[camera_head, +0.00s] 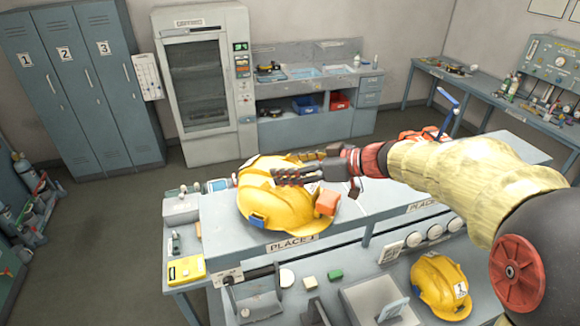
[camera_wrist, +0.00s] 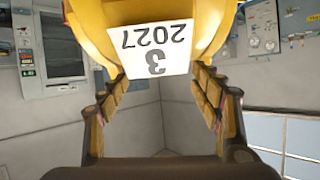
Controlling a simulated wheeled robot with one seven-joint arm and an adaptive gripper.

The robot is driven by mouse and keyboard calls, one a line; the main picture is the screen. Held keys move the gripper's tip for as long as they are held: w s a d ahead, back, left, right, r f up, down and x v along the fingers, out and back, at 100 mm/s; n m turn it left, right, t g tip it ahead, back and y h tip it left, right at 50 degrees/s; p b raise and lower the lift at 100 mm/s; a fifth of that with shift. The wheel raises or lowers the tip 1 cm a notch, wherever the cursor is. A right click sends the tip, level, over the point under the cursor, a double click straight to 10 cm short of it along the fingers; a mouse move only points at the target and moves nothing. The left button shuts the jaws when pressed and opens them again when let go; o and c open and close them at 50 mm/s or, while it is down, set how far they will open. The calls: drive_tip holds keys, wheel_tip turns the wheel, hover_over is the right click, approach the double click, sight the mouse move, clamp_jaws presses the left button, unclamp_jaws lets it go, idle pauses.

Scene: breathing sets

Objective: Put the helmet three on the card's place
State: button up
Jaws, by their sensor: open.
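A yellow helmet (camera_head: 272,205) sits at the left end of the raised shelf, just behind the label PLACE 1 (camera_head: 291,244). It has an orange block-like part at its right and a blue one at its front. In the wrist view a yellow helmet (camera_wrist: 190,28) carries a white tag (camera_wrist: 152,50) reading 3 and 2027, upside down. My gripper (camera_head: 283,168) is at this helmet's upper back side, its fingers apart. In the wrist view the open fingers (camera_wrist: 160,82) flank the tag; contact cannot be told. I cannot identify the task's card.
Another yellow helmet (camera_head: 440,285), tagged 1, lies on the lower bench at right. A second PLACE label (camera_head: 423,206) is partly behind my arm. A yellow device (camera_head: 186,270) and small items stand at left. Lockers (camera_head: 75,90) and a cabinet (camera_head: 205,85) line the back.

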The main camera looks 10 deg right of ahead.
drive_tip(key=shift+r, duration=0.15)
drive_tip(key=b+v, duration=0.1)
drive_tip(key=v, duration=1.1)
drive_tip(key=w+d+r+m+t+h, duration=0.3)
drive_tip(key=w+r+t+h, duration=0.2)
drive_tip(key=r+t, duration=0.35)
drive_tip(key=s+d+m+h, duration=0.4)
drive_tip(key=d+m+h, duration=0.1)
drive_tip(key=d+h, duration=0.2)
drive_tip(key=s+f+m+g+h, duration=0.3)
drive_tip(key=s+f+g, duration=0.2)
drive_tip(key=s+f, duration=0.45)
drive_tip(key=s+a+f+g+y, duration=0.2)
drive_tip(key=s+a+f, duration=0.2)
drive_tip(key=s, duration=0.4)
drive_tip(key=s+a+f+g+y, duration=0.1)
drive_tip(key=s+a+f+g, duration=0.2)
drive_tip(key=s+f, duration=0.3)
drive_tip(key=s+a, duration=0.1)
drive_tip(key=s, duration=0.2)
drive_tip(key=shift+f+y, duration=0.3)
drive_tip(key=shift+y, duration=0.1)
drive_tip(key=shift+f+b, duration=0.15)
drive_tip(key=shift+b, duration=0.15)
